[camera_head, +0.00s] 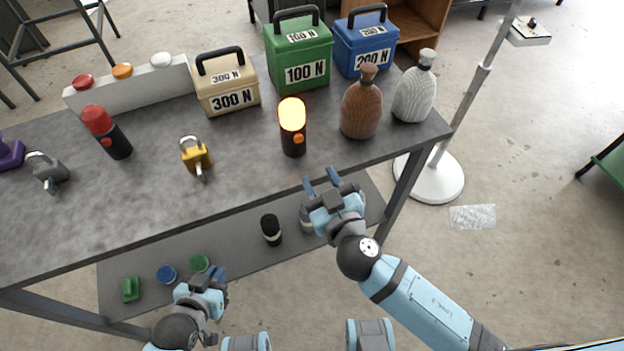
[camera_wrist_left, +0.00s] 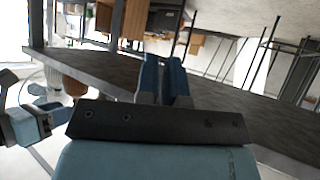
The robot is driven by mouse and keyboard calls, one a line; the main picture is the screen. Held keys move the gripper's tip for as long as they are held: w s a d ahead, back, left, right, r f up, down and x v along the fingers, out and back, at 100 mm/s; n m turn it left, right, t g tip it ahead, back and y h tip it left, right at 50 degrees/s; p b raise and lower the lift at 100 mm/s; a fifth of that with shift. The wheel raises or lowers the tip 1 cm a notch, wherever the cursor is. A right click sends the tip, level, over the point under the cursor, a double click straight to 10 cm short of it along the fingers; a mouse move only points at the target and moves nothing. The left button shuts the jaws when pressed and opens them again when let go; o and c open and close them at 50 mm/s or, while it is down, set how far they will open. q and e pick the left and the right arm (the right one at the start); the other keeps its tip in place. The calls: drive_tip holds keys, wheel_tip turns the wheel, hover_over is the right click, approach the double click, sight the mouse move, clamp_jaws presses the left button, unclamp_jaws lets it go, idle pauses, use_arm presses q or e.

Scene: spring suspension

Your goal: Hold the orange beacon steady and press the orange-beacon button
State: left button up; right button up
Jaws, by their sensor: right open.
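The orange beacon (camera_head: 292,114) stands upright near the front edge of the grey table, its top glowing yellow-orange above a dark body. A round orange button (camera_head: 299,139) sits on its body, facing me. My right gripper (camera_head: 321,182) is open and empty, just in front of the table edge, below and right of the beacon, not touching it. My left gripper (camera_head: 219,275) is low at the lower left, in front of the lower shelf. In the left wrist view its blue fingers (camera_wrist_left: 164,65) are close together with nothing seen between them.
A red beacon (camera_head: 97,120) and a yellow padlock (camera_head: 195,157) stand left of the orange beacon. A brown bottle (camera_head: 361,107) is close on its right, a green 100 N weight (camera_head: 298,62) behind. A white box (camera_head: 128,84) carries red, orange and white buttons. The table's front edge (camera_head: 230,207) lies before my grippers.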

sight(285, 120)
use_arm(q)
drive_tip(key=o, duration=0.3)
drive_tip(key=shift+w+d+r, duration=0.15)
drive_tip(key=shift+w, duration=0.1)
drive_tip(key=o, duration=1)
drive_tip(key=w+d+r+m+t+h, duration=0.1)
drive_tip(key=r, duration=0.1)
drive_tip(key=w+d+r+m+h, duration=0.1)
drive_tip(key=w+d, duration=0.1)
drive_tip(key=shift+w+d+r+t+h, duration=0.1)
drive_tip(key=shift+w+r+t+h, duration=0.1)
drive_tip(key=shift+r+t+h, duration=0.15)
drive_tip(key=w+d+r+m+t+h, duration=0.1)
drive_tip(key=w+d+r+h, duration=0.1)
drive_tip(key=w+d+r, duration=0.3)
drive_tip(key=w+r+m+h, duration=0.1)
drive_tip(key=w+r, duration=0.2)
drive_tip(key=r, duration=0.4)
drive_tip(key=w+d+r+m+t+h, duration=0.1)
drive_tip(key=w+d+r+h, duration=0.1)
drive_tip(key=w+d+r, duration=0.3)
drive_tip(key=x, duration=0.7)
drive_tip(key=a+x, duration=0.1)
drive_tip(key=x, duration=0.3)
drive_tip(key=shift+w+r, duration=0.3)
drive_tip(key=shift+w, duration=0.15)
